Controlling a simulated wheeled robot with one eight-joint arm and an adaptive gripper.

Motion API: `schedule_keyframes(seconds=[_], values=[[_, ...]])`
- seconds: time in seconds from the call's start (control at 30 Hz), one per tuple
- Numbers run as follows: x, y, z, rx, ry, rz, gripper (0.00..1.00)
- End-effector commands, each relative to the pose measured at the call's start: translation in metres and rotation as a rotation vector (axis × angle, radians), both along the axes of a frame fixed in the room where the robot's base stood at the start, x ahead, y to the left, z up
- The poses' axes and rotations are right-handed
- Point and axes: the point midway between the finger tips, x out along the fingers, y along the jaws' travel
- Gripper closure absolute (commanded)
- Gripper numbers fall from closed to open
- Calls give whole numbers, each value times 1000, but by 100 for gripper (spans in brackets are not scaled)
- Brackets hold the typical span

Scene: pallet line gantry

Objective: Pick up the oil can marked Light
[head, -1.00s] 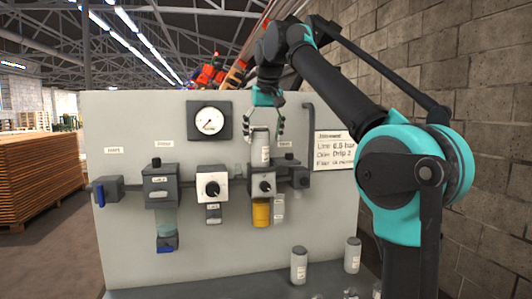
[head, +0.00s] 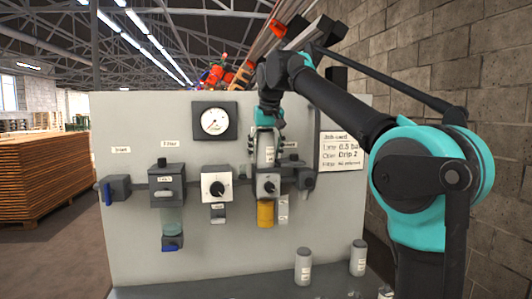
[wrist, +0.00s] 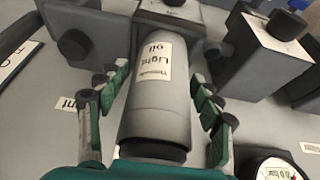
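The oil can marked Light (wrist: 158,105) is a grey cylinder with a white label, upside down in the wrist view, that reads Light oil. In the head view the can (head: 265,150) stands upright at the grey block with a black knob (head: 267,186) on the panel. My gripper (wrist: 160,95) points down over the can, its green-padded fingers on either side of it. A narrow gap shows between the fingers and the can, so the gripper looks open around it. In the head view my gripper (head: 266,140) covers part of the can.
Two more grey cans, one (head: 303,268) and another (head: 358,258), stand on the bench at the panel's foot. A gauge (head: 214,121), regulator block (head: 215,185) and filter block (head: 166,185) are left of my gripper. A job card (head: 342,151) hangs right.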

Motion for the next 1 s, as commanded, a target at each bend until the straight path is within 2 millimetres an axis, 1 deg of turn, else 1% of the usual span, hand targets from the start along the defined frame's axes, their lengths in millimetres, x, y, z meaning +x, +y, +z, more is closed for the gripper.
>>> schedule_keyframes(seconds=[0.03,0.4,0.43,0.63,0.77,0.87,1.0], values=[[0,0,0,0,0,0,44],[0,0,0,0,0,0,90],[0,0,0,0,0,0,93],[0,0,1,0,0,0,93],[0,0,6,0,0,0,93],[0,0,15,0,0,0,93],[1,0,33,0,0,0,93]])
